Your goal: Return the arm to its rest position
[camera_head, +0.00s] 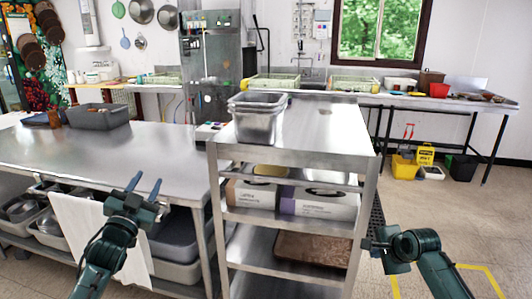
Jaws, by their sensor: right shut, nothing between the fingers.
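My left gripper (145,182) is in front of the steel table at the left, with its two fingers spread apart and nothing between them. My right gripper (368,244) is beside the lower right side of the steel shelf cart, pointing left. Its fingers are together and it holds nothing. Both my arms come in from the bottom edge, one at each side.
The steel cart (300,158) stands ahead, with stacked metal pans (257,126) on top and boxes (325,203) on a shelf. The steel table (120,155) at left bears a grey bin (99,117).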

